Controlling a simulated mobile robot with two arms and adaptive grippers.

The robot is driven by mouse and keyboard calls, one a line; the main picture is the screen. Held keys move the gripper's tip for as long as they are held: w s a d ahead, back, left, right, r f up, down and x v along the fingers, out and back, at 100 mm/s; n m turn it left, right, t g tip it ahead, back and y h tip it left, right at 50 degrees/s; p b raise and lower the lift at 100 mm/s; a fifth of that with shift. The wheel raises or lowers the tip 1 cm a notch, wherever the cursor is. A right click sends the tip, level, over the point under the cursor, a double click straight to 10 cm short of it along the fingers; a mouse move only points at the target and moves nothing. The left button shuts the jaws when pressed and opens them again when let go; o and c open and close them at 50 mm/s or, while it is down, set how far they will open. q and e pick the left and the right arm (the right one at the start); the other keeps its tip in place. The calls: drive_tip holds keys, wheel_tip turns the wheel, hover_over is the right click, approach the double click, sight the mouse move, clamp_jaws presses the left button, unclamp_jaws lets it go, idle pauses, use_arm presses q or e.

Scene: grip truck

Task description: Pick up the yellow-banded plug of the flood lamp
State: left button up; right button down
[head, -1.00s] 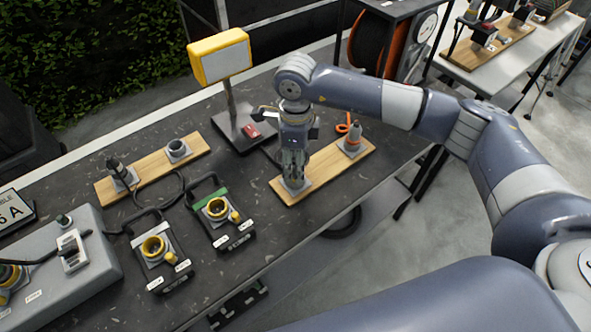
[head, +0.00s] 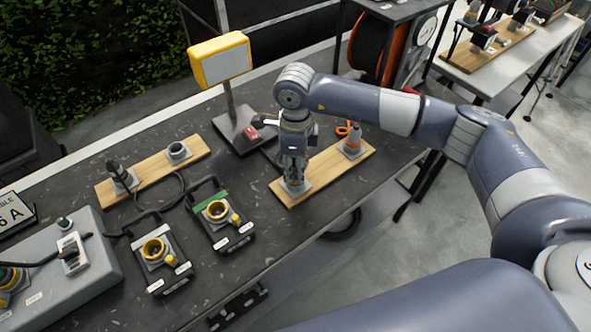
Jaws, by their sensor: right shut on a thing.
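The flood lamp (head: 220,59) has a yellow-framed head on a post, on a dark base at the back of the table. My right gripper (head: 293,174) points down at the left end of the right wooden board (head: 325,172). It is shut on a plug at the grey holder (head: 295,188) there. The fingers hide most of the plug, and I cannot make out its yellow band. The plug still appears to be in or just at the holder. My left gripper is not in view.
A plug with an orange cord (head: 352,140) stands at the board's other end. Another board (head: 150,171) lies at the left. The table's front edge runs close to the right board.

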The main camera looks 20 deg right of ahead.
wheel_tip(320, 180, up, 3)
drive_tip(key=shift+w+f+b, duration=0.1)
drive_tip(key=shift+b, duration=0.8)
drive_tip(key=s+a+r+b, duration=0.15)
drive_tip(key=s+b, duration=0.25)
drive_tip(key=s, duration=1.1)
wheel_tip(320, 180, up, 8)
drive_tip(key=s+p, duration=0.1)
drive_tip(key=p, duration=0.2)
drive_tip(key=shift+d+f, duration=0.15)
drive_tip(key=shift+f, duration=0.1)
drive_tip(key=shift+w+f+b, duration=0.1)
drive_tip(key=shift+w+b, duration=0.45)
drive_tip(key=shift+b, duration=0.05)
